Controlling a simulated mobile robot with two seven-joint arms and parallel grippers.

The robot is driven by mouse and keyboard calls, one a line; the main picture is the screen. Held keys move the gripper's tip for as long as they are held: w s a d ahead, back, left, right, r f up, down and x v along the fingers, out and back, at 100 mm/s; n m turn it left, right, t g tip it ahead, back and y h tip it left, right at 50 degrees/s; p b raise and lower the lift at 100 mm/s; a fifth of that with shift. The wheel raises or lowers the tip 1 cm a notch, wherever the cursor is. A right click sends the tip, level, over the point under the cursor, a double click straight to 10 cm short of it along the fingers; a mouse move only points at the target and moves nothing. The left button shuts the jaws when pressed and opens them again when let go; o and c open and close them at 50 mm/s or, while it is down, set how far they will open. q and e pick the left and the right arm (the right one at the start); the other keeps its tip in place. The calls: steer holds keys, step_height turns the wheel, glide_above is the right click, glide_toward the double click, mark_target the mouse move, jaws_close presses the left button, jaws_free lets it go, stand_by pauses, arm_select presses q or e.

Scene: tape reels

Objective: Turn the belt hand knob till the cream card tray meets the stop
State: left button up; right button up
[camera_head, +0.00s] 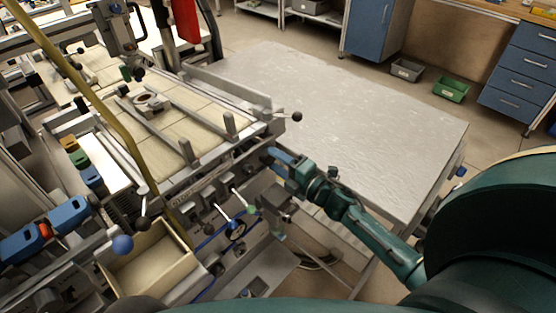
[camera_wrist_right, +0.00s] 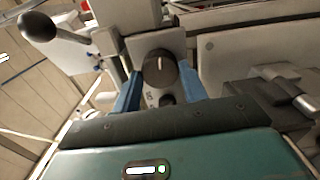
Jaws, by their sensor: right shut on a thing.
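The belt hand knob (camera_wrist_right: 160,68) is a round dark knob with a white pointer line, on a grey plate in the right wrist view. My right gripper (camera_wrist_right: 160,88) has its blue fingers on either side of the knob and is shut on it. In the head view this gripper (camera_head: 276,158) is at the near right end of the belt machine, and its fingers hide the knob. I cannot tell the cream card tray or the stop apart for certain. My left gripper is not in view.
A ball-ended lever (camera_head: 297,117) sticks out beside the gripper; its like shows in the wrist view (camera_wrist_right: 38,26). Levers (camera_head: 230,222) stand below the machine's edge. An open cream box (camera_head: 185,264) is at lower left. A bare grey table (camera_head: 350,110) lies beyond.

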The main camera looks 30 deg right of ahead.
stand_by(0.5)
steer(key=o, duration=1)
steer(key=shift+s, duration=0.1)
steer(key=b+v, duration=0.1)
steer(key=v, duration=1.2)
steer(key=shift+b, duration=0.4)
